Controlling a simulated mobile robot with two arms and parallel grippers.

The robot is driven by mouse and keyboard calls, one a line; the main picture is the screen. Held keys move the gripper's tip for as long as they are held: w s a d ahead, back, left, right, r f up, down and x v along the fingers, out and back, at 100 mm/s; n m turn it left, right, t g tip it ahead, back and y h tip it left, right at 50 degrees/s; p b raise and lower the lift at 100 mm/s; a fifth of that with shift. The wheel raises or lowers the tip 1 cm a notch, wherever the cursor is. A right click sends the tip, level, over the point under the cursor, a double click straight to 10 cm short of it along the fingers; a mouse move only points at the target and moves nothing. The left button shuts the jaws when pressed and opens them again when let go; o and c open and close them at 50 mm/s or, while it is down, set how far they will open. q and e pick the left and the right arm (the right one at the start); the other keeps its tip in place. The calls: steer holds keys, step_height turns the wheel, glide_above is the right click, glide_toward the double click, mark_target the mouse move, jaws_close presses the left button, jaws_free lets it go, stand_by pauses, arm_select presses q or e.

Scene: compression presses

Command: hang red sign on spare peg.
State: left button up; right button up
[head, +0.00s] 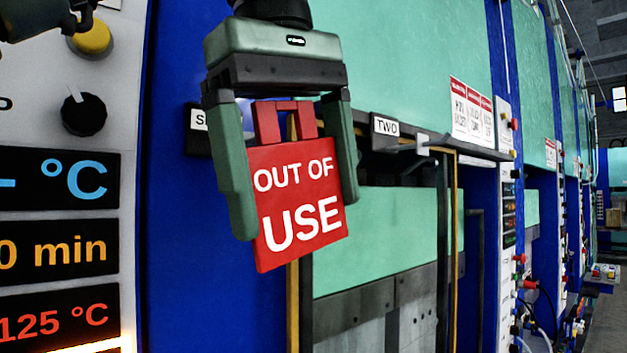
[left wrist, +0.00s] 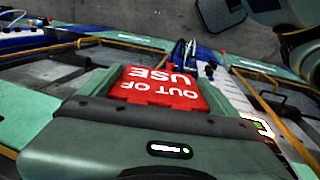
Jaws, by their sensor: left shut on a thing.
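The red sign (head: 298,195), reading OUT OF USE, has a red hook-like loop on top and hangs slightly tilted, its face toward the head camera. My left gripper (head: 297,208) is shut on it, with one finger along each side. The sign also shows upside down in the left wrist view (left wrist: 165,88). Behind the gripper, a rail carries a label starting with S (head: 198,121), the rest hidden by the left finger. Any peg by the S label is hidden.
A control panel with a black knob (head: 84,114) and lit displays (head: 60,180) stands close on the left. A blue press column (head: 185,250) is behind the sign's left side. More presses run back to the right, beside open floor (head: 606,325).

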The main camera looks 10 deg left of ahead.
arm_select(q)
steer(key=shift+w+a, duration=0.1)
steer(key=shift+a, duration=0.35)
steer(key=shift+w+a+f, duration=0.1)
steer(key=shift+w+a, duration=0.7)
steer(key=shift+w, duration=0.05)
steer(key=shift+w+a+f, duration=0.1)
steer(key=shift+w+a, duration=0.25)
steer(key=shift+a, duration=0.25)
steer(key=shift+w+a+f, duration=0.4)
steer(key=shift+a+f, duration=0.05)
steer(key=shift+f, duration=0.1)
steer(key=shift+s, duration=0.1)
steer(key=o, duration=1.1)
steer(key=shift+r, duration=0.1)
